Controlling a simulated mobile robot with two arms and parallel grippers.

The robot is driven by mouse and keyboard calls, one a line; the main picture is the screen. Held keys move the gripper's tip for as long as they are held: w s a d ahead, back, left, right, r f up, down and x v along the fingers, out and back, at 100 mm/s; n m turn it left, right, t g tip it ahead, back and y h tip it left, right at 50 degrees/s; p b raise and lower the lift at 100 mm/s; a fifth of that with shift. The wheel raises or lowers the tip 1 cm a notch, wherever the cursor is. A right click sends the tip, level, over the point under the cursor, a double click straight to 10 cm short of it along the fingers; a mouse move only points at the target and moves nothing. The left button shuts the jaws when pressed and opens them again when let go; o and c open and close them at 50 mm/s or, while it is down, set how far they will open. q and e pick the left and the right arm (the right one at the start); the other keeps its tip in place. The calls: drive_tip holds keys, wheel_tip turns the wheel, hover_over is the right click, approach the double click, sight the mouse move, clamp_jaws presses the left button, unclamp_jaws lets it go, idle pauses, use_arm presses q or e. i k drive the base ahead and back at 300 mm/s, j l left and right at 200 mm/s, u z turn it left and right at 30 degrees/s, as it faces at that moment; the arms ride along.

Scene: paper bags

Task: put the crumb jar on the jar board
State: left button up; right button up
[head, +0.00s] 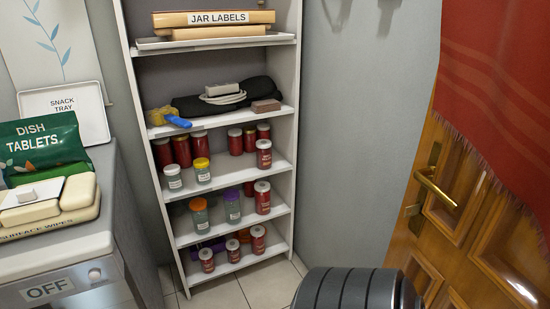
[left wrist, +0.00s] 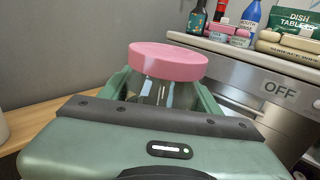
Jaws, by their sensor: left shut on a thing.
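A clear glass jar with a pink lid (left wrist: 168,60) is in my left gripper (left wrist: 163,92) in the left wrist view. The green fingers are shut on either side of the jar, just below the lid. No label shows on the jar, and its lower part is hidden behind the gripper body. A light wooden surface (left wrist: 40,130) lies to the left in the left wrist view; I cannot tell whether it is the jar board. Neither gripper shows in the head view, and my right gripper is not in view.
In the head view, a white shelf unit (head: 292,140) holds several jars on its lower shelves. A grey appliance (head: 50,268) stands left, with a dish tablets bag (head: 42,145) on top. A wooden door (head: 428,235) with a red cloth (head: 505,90) is right.

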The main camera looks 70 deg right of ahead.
sight(231, 174)
drive_tip(key=z, duration=2.4)
drive_tip(key=i+j, duration=0.05)
